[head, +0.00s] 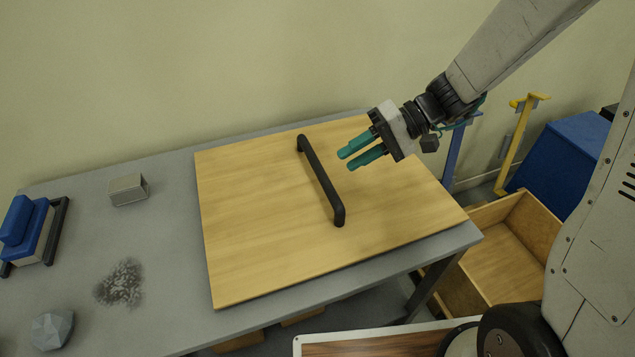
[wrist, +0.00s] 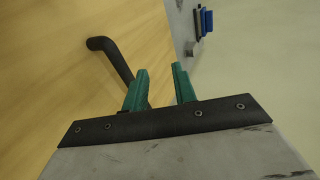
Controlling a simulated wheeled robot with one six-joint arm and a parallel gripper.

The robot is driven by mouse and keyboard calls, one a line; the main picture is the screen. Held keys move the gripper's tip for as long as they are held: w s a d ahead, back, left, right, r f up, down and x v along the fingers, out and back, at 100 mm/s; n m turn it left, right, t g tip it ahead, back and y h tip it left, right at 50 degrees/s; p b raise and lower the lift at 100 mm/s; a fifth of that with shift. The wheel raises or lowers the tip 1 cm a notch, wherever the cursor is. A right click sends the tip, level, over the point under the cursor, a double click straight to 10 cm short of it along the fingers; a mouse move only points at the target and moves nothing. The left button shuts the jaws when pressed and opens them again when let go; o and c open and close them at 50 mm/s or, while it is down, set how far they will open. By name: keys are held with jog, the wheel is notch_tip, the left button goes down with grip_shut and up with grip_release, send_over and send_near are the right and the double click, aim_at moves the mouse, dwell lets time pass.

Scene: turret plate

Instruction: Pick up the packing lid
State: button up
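The packing lid (head: 255,240) is a flat light-wood board lying on the grey table, with a black bar handle (head: 322,182) across its middle. The lid (wrist: 75,70) and the handle (wrist: 112,58) also show in the wrist view, with part of the handle hidden behind a finger. My gripper (head: 347,160) has two green fingers, held apart with a gap between them. It is to the right of the handle in the head view, above the lid, and empty. In the wrist view my gripper (wrist: 158,82) also shows a clear gap between its fingertips.
On the grey table (head: 165,245) left of the lid are a small grey box (head: 128,190), a blue object on a dark stand (head: 27,230), a grey faceted lump (head: 51,331) and a dark speckled patch (head: 120,284). An open wooden crate (head: 508,247) stands right of the table.

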aim_at(310, 182)
jog(key=w+f+t, duration=0.1)
jog(key=w+f, duration=0.1)
jog(key=f, duration=0.1)
jog(key=w+f+m+t+y, duration=0.1)
jog(key=w+f, duration=0.2)
jog(key=w+a+f+m+t+y, duration=0.1)
jog(key=w+f, duration=0.1)
jog(key=f, duration=0.1)
jog(key=shift+w+a+f, duration=0.1)
jog(key=shift+w+f, duration=0.05)
jog(key=shift+f, duration=0.05)
jog(key=shift+w+a+f, duration=0.1)
jog(key=shift+a+f, duration=0.15)
jog(key=x, duration=0.7)
jog(key=shift+w+a+r, duration=0.1)
jog(key=shift+a+r, duration=0.05)
jog(key=shift+a, duration=0.05)
grip_shut()
jog(key=shift+w+r, duration=0.1)
jog(key=shift+r, duration=0.05)
